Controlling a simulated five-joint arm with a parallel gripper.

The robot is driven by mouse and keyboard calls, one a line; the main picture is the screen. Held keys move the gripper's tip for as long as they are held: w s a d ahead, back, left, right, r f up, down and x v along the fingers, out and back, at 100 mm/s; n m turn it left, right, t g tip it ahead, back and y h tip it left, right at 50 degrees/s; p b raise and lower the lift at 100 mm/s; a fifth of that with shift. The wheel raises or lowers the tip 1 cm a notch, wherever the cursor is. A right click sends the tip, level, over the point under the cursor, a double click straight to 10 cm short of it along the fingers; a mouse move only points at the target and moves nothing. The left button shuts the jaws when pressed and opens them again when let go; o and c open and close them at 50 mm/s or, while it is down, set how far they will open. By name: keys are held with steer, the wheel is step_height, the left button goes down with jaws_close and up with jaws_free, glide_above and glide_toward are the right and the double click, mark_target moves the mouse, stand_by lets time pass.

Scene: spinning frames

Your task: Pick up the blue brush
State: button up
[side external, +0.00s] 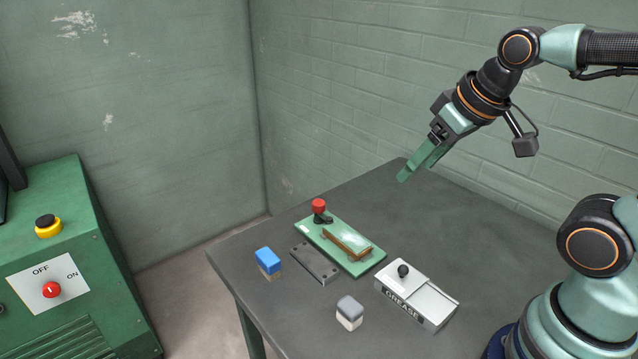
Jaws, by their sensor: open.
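The blue brush (268,262) stands upright on the dark table, near its left edge. It is a small block with a blue top and a tan lower part. My gripper (412,172) is up and to the right of it, well apart, above the back of the table. Its green fingers point down and to the left. They are open, with nothing visible between them. The fingers overlap in this view, so the gap is hard to see.
Right of the brush lie a dark flat plate (315,263) and a green board (362,267) with a red knob (319,206). A grey-topped block (349,313) and a white GREASE box (416,298) stand nearer the front. The table's (420,215) back area is clear. A green machine (90,250) stands left.

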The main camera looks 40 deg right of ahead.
steer(key=shift+o, duration=0.2)
stand_by(0.3)
steer(key=o, duration=0.4)
